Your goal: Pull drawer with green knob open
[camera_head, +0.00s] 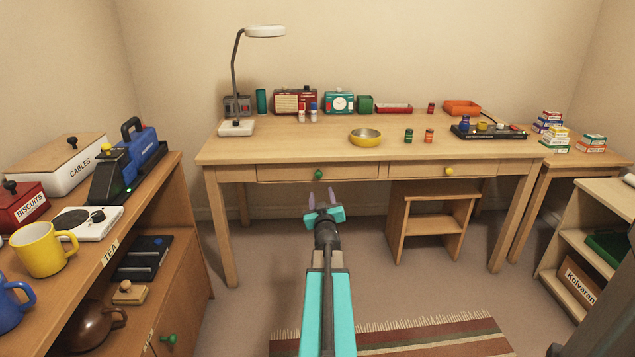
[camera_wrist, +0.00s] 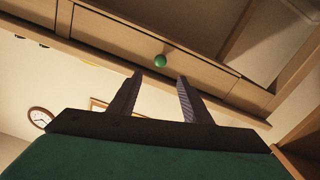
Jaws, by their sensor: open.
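The drawer with the green knob (camera_head: 318,174) is the left of two drawers under the wooden desk top, and it looks shut. Its green knob also shows in the wrist view (camera_wrist: 160,61), above and between my fingertips. My gripper (camera_head: 322,192) is in front of this drawer, just below the knob in the head view. It also shows in the wrist view (camera_wrist: 160,78), with its two fingers apart and nothing between them. The fingers do not appear to touch the knob. A second drawer with a yellow knob (camera_head: 449,171) is to the right and looks shut.
The desk top (camera_head: 300,151) holds a lamp (camera_head: 236,128), a yellow bowl (camera_head: 365,137) and several small things. A wooden step stool (camera_head: 430,222) stands under its right half. A cabinet (camera_head: 190,250) with a green-knobbed door is at the left. A striped rug (camera_head: 400,338) lies on the floor.

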